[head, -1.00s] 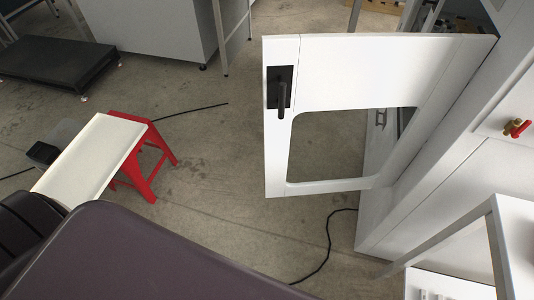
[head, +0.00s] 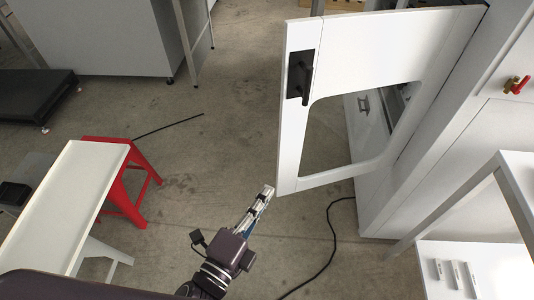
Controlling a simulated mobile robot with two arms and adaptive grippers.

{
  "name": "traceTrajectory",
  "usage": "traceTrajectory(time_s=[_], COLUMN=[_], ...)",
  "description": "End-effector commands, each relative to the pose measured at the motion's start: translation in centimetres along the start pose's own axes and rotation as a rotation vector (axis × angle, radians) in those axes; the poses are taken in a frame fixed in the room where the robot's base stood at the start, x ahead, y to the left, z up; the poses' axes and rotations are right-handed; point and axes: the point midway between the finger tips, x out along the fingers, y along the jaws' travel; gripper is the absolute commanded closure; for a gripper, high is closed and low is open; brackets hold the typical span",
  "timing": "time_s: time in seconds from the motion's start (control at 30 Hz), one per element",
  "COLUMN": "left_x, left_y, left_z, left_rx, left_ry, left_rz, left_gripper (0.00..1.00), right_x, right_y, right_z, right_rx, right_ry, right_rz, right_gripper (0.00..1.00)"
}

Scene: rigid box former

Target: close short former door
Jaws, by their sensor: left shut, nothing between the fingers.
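The short former door (head: 370,50) stands open in the head view, swung out from the white machine on the right. It is a white frame with a large window opening and a black handle (head: 300,76) on its free edge. My left gripper (head: 268,190) is shut and empty, just left of the door's lower free corner. In the picture the fingertips are very close to that edge, and I cannot tell whether they touch it. My right gripper is not in view.
The white machine body (head: 440,160) fills the right side, with a red valve handle (head: 517,85). A white-topped table (head: 70,190) and a red stool (head: 128,190) stand at left. A black cable (head: 330,235) lies on the floor.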

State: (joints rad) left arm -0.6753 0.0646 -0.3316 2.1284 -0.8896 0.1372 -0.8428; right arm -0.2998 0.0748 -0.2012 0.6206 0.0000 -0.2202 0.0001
Motion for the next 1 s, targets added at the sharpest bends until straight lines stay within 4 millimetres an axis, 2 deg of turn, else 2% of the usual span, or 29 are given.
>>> traceTrajectory(time_s=[0.17,0.6,0.8,1.0], left_x=[1.7,10.2,12.1,12.7], left_y=[-0.5,-0.5,-0.3,-0.2], left_z=[0.1,0.1,2.1,2.9], left_rx=[0.004,0.002,0.003,0.001], left_ry=[0.000,0.000,0.000,-0.001], left_rz=[-0.006,-0.004,-0.002,-0.002], left_gripper=[1.00,1.00,1.00,1.00], right_x=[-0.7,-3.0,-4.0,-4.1], right_y=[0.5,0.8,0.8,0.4], right_z=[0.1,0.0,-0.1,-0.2], right_rx=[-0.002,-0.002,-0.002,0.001], right_ry=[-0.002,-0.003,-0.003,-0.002], right_rz=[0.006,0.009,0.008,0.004], right_gripper=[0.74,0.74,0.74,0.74])
